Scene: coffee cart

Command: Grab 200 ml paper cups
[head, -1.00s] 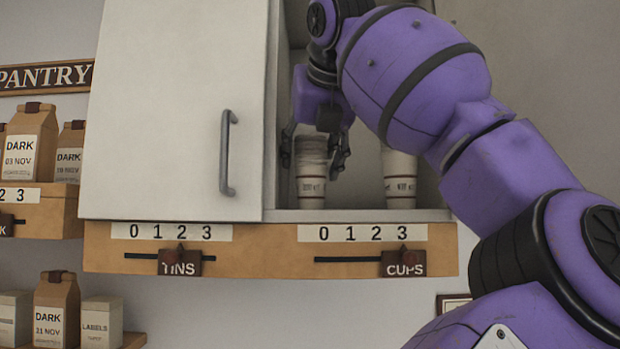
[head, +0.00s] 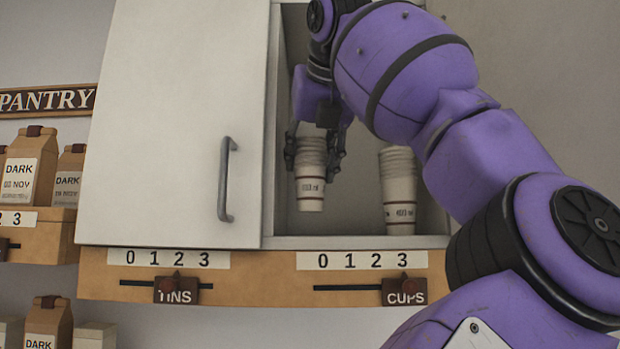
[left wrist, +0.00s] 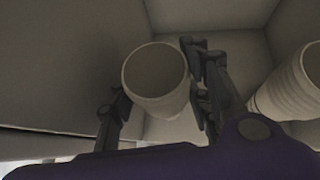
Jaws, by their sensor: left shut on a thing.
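A stack of white paper cups (head: 310,187) with a dark red band hangs just above the cupboard's shelf, upright or nearly so. My left gripper (head: 316,155) is shut on this stack, with a finger on either side. In the left wrist view the mouth of the top cup (left wrist: 157,72) shows between the fingers of my left gripper (left wrist: 160,105). A second stack of paper cups (head: 399,190) stands on the shelf to the right, apart from the gripper. The small print on the cups is hard to read. My right gripper is out of view.
The cupboard's left door (head: 172,120) is shut, close beside the gripper. The shelf edge (head: 350,242) runs below the cups. Under it are sliders marked TINS (head: 176,290) and CUPS (head: 404,291). Pantry bags (head: 30,165) stand at far left.

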